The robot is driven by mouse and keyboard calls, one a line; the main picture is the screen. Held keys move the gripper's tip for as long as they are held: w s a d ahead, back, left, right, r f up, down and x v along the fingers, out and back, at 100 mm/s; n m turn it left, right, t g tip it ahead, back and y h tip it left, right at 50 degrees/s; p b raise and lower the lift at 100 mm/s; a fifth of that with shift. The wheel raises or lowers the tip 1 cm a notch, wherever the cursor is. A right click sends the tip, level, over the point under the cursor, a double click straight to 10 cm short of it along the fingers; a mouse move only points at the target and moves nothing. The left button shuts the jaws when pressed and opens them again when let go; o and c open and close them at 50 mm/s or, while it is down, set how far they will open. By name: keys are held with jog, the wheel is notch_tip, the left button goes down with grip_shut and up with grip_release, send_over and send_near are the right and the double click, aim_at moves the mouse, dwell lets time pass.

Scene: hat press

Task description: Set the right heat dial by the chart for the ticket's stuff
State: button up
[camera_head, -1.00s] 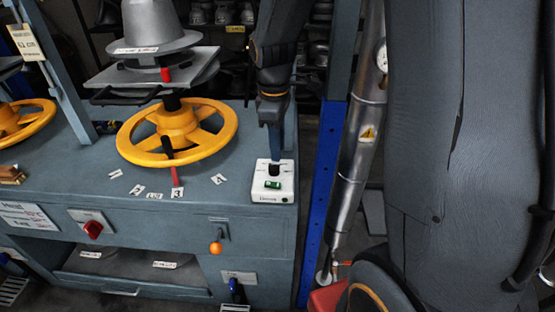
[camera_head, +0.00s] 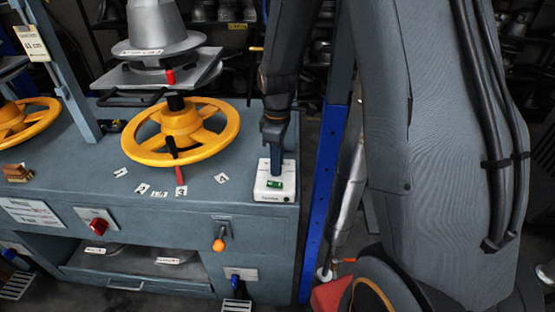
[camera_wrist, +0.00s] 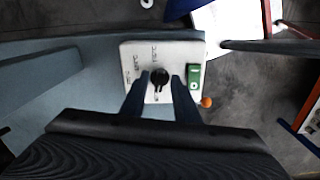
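My gripper (camera_head: 276,176) points down over the box and hides the knob in the head view. In the wrist view, my gripper (camera_wrist: 161,80) has one finger on each side of the knob, seemingly with slim gaps. A hanging card (camera_head: 33,43) at upper left may be the ticket; its writing is unclear.
A yellow handwheel (camera_head: 181,131) stands left of the box, below a grey hat form (camera_head: 155,25). Numbered tags lie on the bench. An orange-knobbed lever (camera_head: 219,244) and a red switch (camera_head: 98,226) are on its front. A blue post (camera_head: 325,200) stands close right.

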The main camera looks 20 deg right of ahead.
grip_shut()
jog(key=shift+m, duration=0.4)
jog(key=m+p, duration=0.1)
jog(key=m, duration=0.2)
jog(key=shift+a+m+p, duration=0.1)
jog(key=shift+m+p, duration=0.25)
jog(key=shift+m, duration=1.75)
grip_release()
